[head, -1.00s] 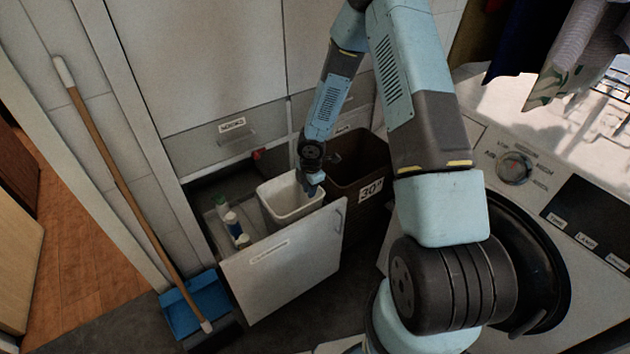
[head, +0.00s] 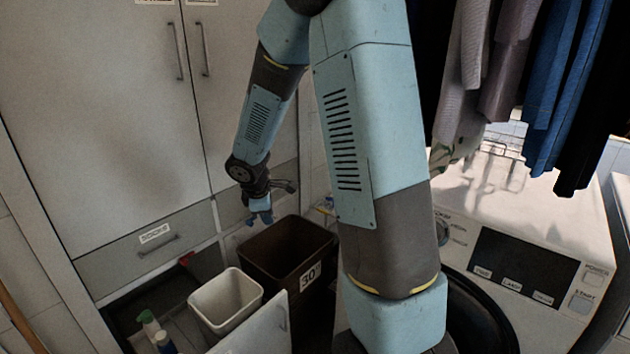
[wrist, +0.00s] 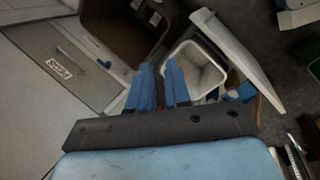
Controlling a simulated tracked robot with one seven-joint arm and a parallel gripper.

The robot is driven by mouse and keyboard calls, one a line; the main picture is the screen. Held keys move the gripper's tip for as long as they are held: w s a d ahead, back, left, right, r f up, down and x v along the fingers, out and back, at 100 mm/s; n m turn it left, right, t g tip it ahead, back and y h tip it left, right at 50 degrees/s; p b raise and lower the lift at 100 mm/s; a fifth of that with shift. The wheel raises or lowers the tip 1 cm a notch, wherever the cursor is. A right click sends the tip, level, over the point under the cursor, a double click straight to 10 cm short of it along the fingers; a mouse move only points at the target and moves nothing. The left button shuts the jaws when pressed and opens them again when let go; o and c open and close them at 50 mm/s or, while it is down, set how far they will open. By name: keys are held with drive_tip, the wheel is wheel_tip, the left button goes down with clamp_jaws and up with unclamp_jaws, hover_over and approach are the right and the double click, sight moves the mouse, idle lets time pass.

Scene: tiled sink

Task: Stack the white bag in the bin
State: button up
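No separate white bag can be made out in either view. A white open-topped bin (head: 226,300) stands in the pulled-out drawer, also seen in the wrist view (wrist: 207,58). A dark brown bin (head: 300,276) labelled "30°" stands beside it, to the right and behind; its open mouth shows in the wrist view (wrist: 105,22). My gripper (head: 262,215) hangs above the back left of the brown bin in the head view. In the wrist view its two blue fingers (wrist: 160,75) are apart, with nothing visible held between them.
The drawer front (head: 258,335) stands out into the floor space, with small bottles (head: 150,325) left of the white bin. Tall cupboards (head: 90,110) rise behind. A washing machine (head: 535,230) and hanging clothes (head: 570,80) take up the right.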

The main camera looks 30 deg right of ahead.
drive_tip(key=s+d+r+m, duration=0.2)
drive_tip(key=s+r+m, duration=0.3)
drive_tip(key=r, duration=0.5)
drive_tip(key=s+r+m+y, duration=0.1)
drive_tip(key=s+r+m, duration=0.2)
drive_tip(key=s, duration=0.4)
drive_tip(key=s+a+r+m+t+y, duration=0.1)
drive_tip(key=s+r+m, duration=0.2)
drive_tip(key=s+r, duration=0.3)
drive_tip(key=s+r+m+t, duration=0.1)
drive_tip(key=s+r, duration=0.3)
drive_tip(key=s, duration=0.6)
drive_tip(key=shift+a+r+m+y, duration=0.2)
drive_tip(key=shift+m+y, duration=0.2)
drive_tip(key=shift+m, duration=0.5)
drive_tip(key=shift+c, duration=0.2)
